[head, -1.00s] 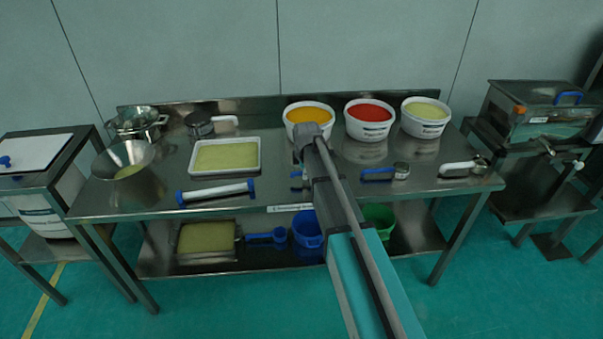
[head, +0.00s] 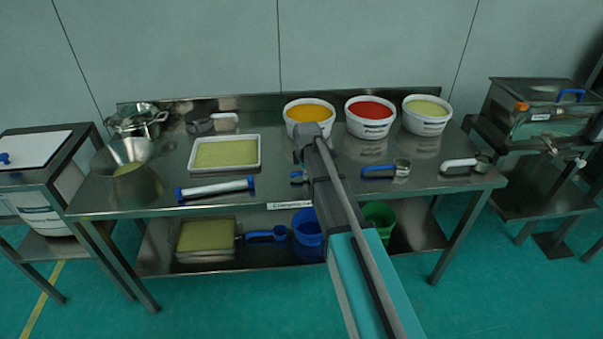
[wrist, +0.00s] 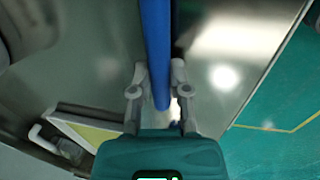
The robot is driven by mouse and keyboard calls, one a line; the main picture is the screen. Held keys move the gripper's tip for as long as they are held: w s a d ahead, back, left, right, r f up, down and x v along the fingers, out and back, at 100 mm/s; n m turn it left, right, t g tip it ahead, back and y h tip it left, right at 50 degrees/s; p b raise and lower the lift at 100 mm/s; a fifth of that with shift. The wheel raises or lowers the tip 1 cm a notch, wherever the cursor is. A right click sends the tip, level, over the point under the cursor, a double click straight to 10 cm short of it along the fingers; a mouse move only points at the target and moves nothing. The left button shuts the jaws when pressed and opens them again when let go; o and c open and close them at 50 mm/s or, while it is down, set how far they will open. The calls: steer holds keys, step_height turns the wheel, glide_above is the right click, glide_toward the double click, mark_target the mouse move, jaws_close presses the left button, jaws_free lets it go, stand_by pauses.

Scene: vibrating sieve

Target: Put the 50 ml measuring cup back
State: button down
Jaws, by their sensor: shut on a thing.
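My gripper (wrist: 158,95) is shut on a blue handle (wrist: 155,45) in the wrist view. The handle runs between the fingers and out past the top edge. The cup end of the held tool is not in view there, so its size cannot be read. In the head view my arm hides most of the gripper, and a small blue piece (head: 297,176) shows just left of the arm above the steel table (head: 225,205). Another measuring cup with a blue handle (head: 378,171) lies on the table right of the arm, and a white-handled one (head: 460,165) lies further right.
White tubs of orange (head: 308,125), red (head: 369,128) and pale yellow (head: 427,125) contents stand along the back. A white tray (head: 225,171), a blue-ended roller (head: 217,188) and a steel bowl (head: 128,153) are on the left. Bare table shows around the two cups on the right.

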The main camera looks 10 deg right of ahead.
steer(key=shift+f, duration=0.2)
steer(key=c, duration=0.5)
jaws_free()
steer(key=shift+o, duration=0.2)
steer(key=o, duration=0.4)
steer(key=shift+r, duration=0.2)
steer(key=shift+r+p, duration=3.35)
steer(key=shift+p, duration=0.05)
